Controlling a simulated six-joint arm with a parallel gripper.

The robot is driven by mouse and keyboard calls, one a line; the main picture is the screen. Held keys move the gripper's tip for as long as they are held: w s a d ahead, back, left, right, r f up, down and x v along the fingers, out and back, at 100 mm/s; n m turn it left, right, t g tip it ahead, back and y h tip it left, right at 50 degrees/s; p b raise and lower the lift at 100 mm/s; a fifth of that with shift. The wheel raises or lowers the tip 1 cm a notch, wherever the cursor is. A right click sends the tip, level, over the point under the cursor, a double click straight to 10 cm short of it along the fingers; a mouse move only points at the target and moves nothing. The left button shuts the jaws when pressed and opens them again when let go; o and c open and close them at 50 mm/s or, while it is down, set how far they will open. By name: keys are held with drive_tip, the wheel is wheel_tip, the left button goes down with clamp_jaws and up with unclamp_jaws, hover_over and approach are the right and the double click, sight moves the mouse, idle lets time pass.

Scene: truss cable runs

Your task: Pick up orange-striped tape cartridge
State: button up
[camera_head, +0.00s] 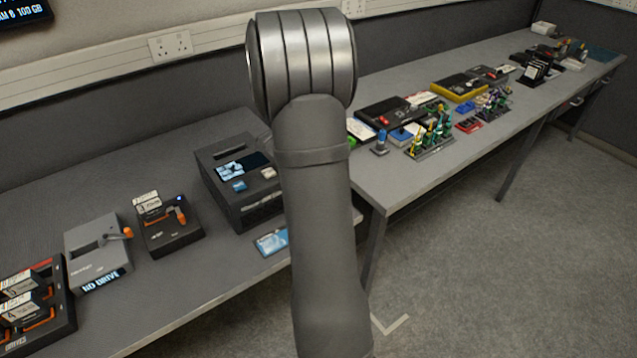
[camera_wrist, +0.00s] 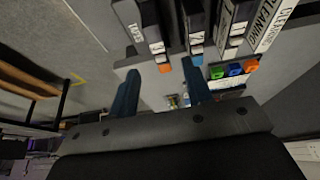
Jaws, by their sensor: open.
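In the wrist view my gripper (camera_wrist: 161,88) shows as two blue fingers, set apart with nothing between them. Beyond the fingertips stand several dark cartridges with white printed labels. One cartridge (camera_wrist: 155,45) has an orange patch at its lower end, beyond the gap between the fingers. Neither looks gripped. I cannot tell for sure which is the orange-striped tape cartridge. In the head view my arm fills the middle, and my gripper does not show.
A white-labelled block (camera_wrist: 270,25) and orange, green and blue tabs (camera_wrist: 234,69) lie to the right in the wrist view. In the head view a dark device (camera_head: 240,175), a grey drive unit (camera_head: 97,255) and a cartridge rack (camera_head: 62,310) stand on the left bench.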

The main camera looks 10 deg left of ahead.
drive_tip(key=x, duration=0.5)
drive_tip(key=shift+x, duration=2.55)
drive_tip(key=shift+w+d+r, duration=0.1)
drive_tip(key=shift+d, duration=0.1)
clamp_jaws()
